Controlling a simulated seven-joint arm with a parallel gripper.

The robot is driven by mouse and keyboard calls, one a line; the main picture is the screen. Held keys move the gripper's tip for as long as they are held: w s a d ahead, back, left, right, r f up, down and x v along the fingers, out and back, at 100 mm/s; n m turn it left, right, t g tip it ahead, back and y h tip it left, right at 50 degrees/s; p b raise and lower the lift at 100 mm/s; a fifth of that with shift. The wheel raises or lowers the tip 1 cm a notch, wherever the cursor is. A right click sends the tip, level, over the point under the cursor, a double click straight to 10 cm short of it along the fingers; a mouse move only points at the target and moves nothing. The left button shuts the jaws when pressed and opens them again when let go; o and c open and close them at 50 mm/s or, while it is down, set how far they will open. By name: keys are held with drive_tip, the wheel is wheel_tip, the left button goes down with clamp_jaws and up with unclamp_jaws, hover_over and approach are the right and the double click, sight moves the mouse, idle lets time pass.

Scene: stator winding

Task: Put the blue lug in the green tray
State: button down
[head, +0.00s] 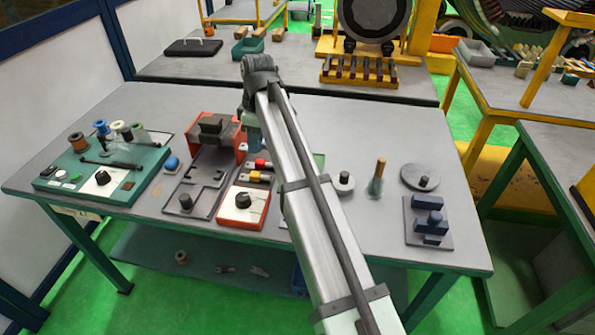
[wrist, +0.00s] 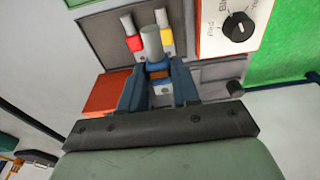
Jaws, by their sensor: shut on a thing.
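My gripper (wrist: 160,85) is shut on the blue lug (wrist: 152,44), whose grey barrel rises between the blue fingers in the wrist view, with a blue band partly hidden low between them. In the head view my arm hides the lug and most of the gripper. The red lug (wrist: 134,42) and yellow lug (wrist: 166,40) lie in a grey holder just beyond the fingers. They also show left of my arm in the head view. The green tray (head: 319,161) shows only as a thin edge right of my arm; the arm covers the rest.
An orange unit with a selector knob (head: 243,200) stands in front of the lugs. An orange fixture (head: 212,130) with a dark block is behind left. A teal spool panel (head: 100,165) is farther left. A wooden peg (head: 378,175) and blue blocks (head: 428,218) stand right.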

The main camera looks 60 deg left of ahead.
drive_tip(key=w+d, duration=0.8)
drive_tip(key=w, duration=0.1)
drive_tip(key=shift+d+f, duration=0.1)
drive_tip(key=shift+f, duration=5.25)
drive_tip(key=shift+f, duration=0.1)
drive_tip(key=c, duration=0.8)
unclamp_jaws()
drive_tip(key=r, duration=0.8)
drive_tip(key=w+d+r, duration=0.1)
drive_tip(key=r, duration=0.3)
drive_tip(key=shift+r, duration=0.1)
